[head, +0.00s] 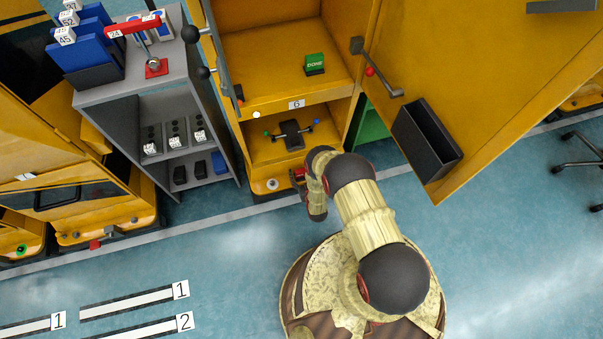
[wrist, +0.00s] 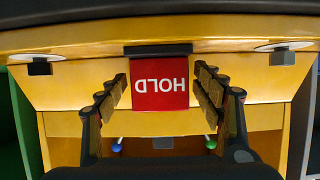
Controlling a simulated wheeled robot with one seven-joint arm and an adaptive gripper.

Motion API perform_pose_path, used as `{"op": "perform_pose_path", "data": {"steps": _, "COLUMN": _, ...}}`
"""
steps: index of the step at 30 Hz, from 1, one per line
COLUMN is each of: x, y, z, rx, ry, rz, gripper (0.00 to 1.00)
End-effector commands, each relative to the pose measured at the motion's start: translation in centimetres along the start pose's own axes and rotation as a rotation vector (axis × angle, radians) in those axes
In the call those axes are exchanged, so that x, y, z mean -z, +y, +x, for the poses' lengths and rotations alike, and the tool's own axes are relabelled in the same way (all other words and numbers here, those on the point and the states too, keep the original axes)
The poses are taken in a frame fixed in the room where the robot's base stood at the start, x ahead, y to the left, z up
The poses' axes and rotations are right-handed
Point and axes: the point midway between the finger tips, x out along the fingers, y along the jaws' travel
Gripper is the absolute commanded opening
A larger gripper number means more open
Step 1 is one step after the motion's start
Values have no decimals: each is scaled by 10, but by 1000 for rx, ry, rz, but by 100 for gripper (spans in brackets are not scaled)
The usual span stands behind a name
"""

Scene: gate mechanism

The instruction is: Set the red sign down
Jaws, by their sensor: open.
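The red sign (wrist: 160,88) reads HOLD and appears upside down in the wrist view, with its dark base (wrist: 158,49) at the top of the picture. The base appears to rest at the edge of a yellow surface. My gripper (wrist: 161,78) is open, with one finger on each side of the sign and a visible gap to it on both sides. In the head view my gripper (head: 299,178) is at the front of the yellow cabinet's lower compartment, partly hidden by my arm. The sign is hard to make out there.
A green DONE sign (head: 314,64) stands on the upper shelf. A dark mechanism (head: 291,134) with green and blue knobs is in the lower compartment. The open yellow door (head: 480,80) with a black bin (head: 427,140) is at right. A grey rack (head: 150,110) stands at left.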

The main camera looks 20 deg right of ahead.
Motion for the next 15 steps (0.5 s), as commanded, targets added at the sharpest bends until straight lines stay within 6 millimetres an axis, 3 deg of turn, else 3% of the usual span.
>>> {"op": "perform_pose_path", "data": {"steps": 6, "x": 3, "y": 0, "z": -1, "rx": 0, "ry": -1, "rz": 0, "gripper": 67}}
{"op": "perform_pose_path", "data": {"steps": 15, "x": 5, "y": 0, "z": -54, "rx": 0, "ry": -3, "rz": 0, "gripper": 67}}
